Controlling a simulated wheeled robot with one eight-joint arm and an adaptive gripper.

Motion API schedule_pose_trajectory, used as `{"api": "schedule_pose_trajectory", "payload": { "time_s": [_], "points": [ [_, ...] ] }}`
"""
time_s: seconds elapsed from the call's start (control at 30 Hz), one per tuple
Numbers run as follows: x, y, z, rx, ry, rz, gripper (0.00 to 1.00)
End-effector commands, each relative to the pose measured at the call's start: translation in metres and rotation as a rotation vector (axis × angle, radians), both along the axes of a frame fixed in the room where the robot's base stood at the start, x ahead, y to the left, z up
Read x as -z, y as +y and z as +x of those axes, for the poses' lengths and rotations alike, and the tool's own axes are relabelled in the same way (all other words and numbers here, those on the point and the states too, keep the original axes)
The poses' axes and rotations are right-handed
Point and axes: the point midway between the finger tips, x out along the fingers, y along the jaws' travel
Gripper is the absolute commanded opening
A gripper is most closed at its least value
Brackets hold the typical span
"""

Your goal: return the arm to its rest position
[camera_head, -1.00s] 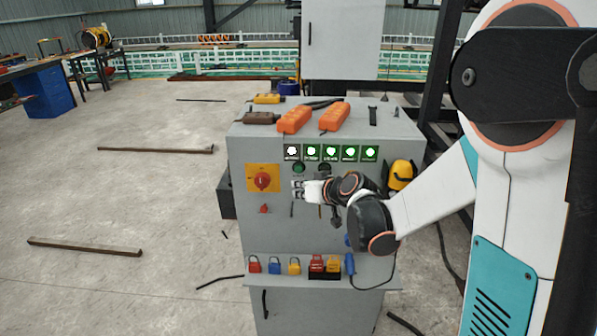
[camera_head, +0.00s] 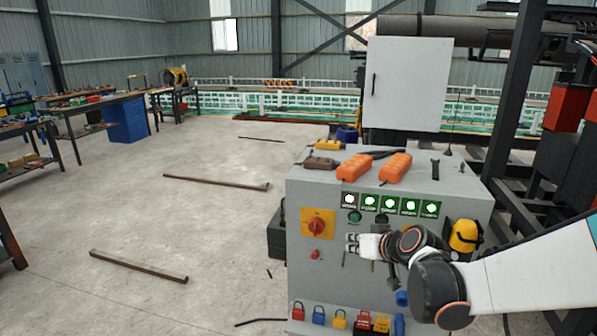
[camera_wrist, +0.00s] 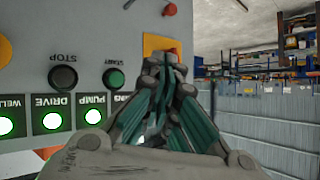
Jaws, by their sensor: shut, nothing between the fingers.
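My gripper (camera_head: 352,243) is in front of the grey control cabinet (camera_head: 305,260), just right of the red rotary switch (camera_head: 317,226) on its yellow plate. In the wrist view, the gripper (camera_wrist: 165,65) has its fingers together with nothing between them. The arm reaches in from the right edge, bent at the wrist. Behind the fingers in the wrist view are the cabinet face, the black STOP button (camera_wrist: 63,78) and the green START button (camera_wrist: 113,79). Whether the fingertips touch the cabinet cannot be told.
Orange remotes (camera_head: 395,167) lie on the cabinet top. A yellow ear muff (camera_head: 465,237) hangs at its right. Several padlocks (camera_head: 319,314) line the lower shelf. A dark steel frame (camera_head: 515,90) stands at right.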

Motion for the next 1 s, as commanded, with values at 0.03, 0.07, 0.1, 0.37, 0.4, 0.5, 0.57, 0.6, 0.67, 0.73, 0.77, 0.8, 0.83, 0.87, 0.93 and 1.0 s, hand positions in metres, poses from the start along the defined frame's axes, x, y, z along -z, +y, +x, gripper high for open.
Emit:
{"api": "schedule_pose_trajectory", "payload": {
  "time_s": [0.03,0.07,0.1,0.37,0.4,0.5,0.57,0.6,0.67,0.73,0.77,0.8,0.83,0.87,0.93,1.0],
  "points": [
    [-0.004,0.003,-0.012,-0.002,0.017,-0.008,0.0],
    [-0.006,0.005,-0.019,-0.001,0.028,-0.012,0.0],
    [-0.009,0.007,-0.028,0.001,0.042,-0.018,0.0],
    [-0.021,0.014,-0.088,0.019,0.133,-0.063,0.0],
    [-0.022,0.015,-0.098,0.024,0.147,-0.07,0.0],
    [-0.024,0.015,-0.123,0.035,0.18,-0.089,0.0],
    [-0.024,0.015,-0.138,0.045,0.199,-0.101,0.0],
    [-0.024,0.014,-0.148,0.051,0.211,-0.109,0.0],
    [-0.023,0.013,-0.163,0.062,0.229,-0.121,0.0],
    [-0.021,0.012,-0.181,0.074,0.25,-0.136,0.0],
    [-0.02,0.011,-0.188,0.078,0.258,-0.143,0.0],
    [-0.019,0.01,-0.198,0.087,0.268,-0.15,0.0],
    [-0.018,0.009,-0.206,0.093,0.277,-0.158,0.0],
    [-0.016,0.008,-0.213,0.1,0.286,-0.164,0.0],
    [-0.013,0.005,-0.23,0.117,0.302,-0.179,0.0],
    [-0.009,0.002,-0.246,0.131,0.319,-0.194,0.0]
  ]
}}
